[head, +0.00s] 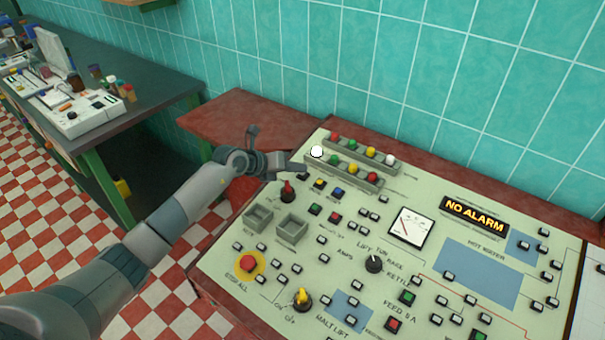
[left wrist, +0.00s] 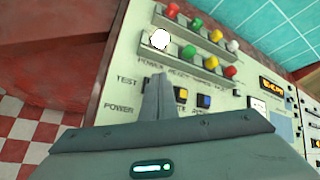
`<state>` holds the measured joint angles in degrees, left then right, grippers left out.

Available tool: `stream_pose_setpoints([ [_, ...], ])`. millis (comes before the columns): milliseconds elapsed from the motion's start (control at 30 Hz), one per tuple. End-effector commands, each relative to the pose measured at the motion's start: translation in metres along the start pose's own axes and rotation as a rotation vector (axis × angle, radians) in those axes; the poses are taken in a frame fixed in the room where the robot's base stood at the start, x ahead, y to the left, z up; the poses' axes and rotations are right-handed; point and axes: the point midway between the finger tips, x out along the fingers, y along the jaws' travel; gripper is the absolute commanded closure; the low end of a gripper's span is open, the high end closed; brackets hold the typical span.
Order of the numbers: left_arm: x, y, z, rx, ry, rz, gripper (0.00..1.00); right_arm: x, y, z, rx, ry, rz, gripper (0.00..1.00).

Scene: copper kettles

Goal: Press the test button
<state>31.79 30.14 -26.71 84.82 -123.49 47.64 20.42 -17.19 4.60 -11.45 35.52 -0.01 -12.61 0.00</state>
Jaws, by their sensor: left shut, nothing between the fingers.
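The pale green control panel (head: 345,270) fills the right of the head view. In the left wrist view it carries a TEST label (left wrist: 127,81), left of a row with a yellow button (left wrist: 181,96) and a blue button (left wrist: 204,101). The yellow button (head: 319,184) and blue button (head: 338,192) also show in the head view. My left gripper (head: 301,167) is shut and empty, its tip at the panel's upper left, just below a white lamp (head: 317,151). In the wrist view the fingers (left wrist: 158,90) cover the row's left part, hiding any button there. Contact cannot be told. My right gripper is out of view.
Two lamp strips with red, green, yellow and white lamps lie above the fingertips. A red knob (head: 287,191) is just below the gripper. A red stop button (head: 248,263) and a NO ALARM display (head: 474,214) are farther off. A dark workbench (head: 150,80) stands at left.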

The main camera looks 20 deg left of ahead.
Motion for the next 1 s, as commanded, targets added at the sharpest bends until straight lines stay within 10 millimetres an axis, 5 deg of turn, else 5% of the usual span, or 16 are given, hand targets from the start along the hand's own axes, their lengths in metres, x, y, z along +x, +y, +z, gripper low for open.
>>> stream_pose_setpoints([
  [1000,0.0055,0.0038,-0.004,0.001,0.0,0.0,1.0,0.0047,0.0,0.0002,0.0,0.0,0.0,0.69],
])
